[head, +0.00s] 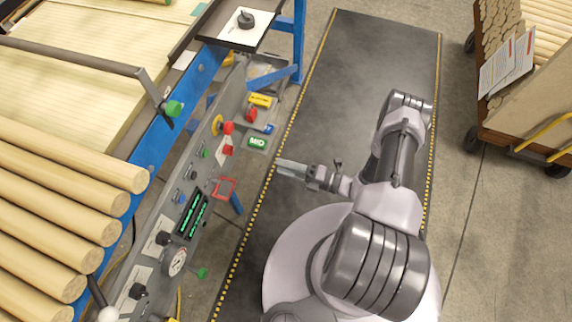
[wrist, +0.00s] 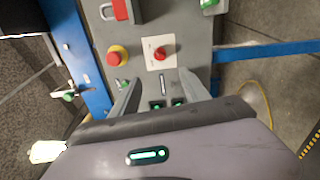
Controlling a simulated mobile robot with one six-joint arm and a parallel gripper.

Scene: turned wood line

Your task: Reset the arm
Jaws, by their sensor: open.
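My arm is bent above my base in the head view. My gripper (head: 290,168) points left toward the control panel (head: 184,178), over the dark mat. In the wrist view my gripper (wrist: 160,78) is open, with its two fingers spread and nothing between them. Beyond the fingertips the panel shows a red button on a white plate (wrist: 160,54) and a red button with a yellow collar (wrist: 117,56). My gripper appears apart from both. Part of the panel is hidden behind my fingers and wrist.
Several pale wood rods (head: 70,190) lie at the left beside a blue rail (head: 160,130). The dark mat (head: 350,70) is clear ahead. A loaded cart (head: 510,135) stands at the right.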

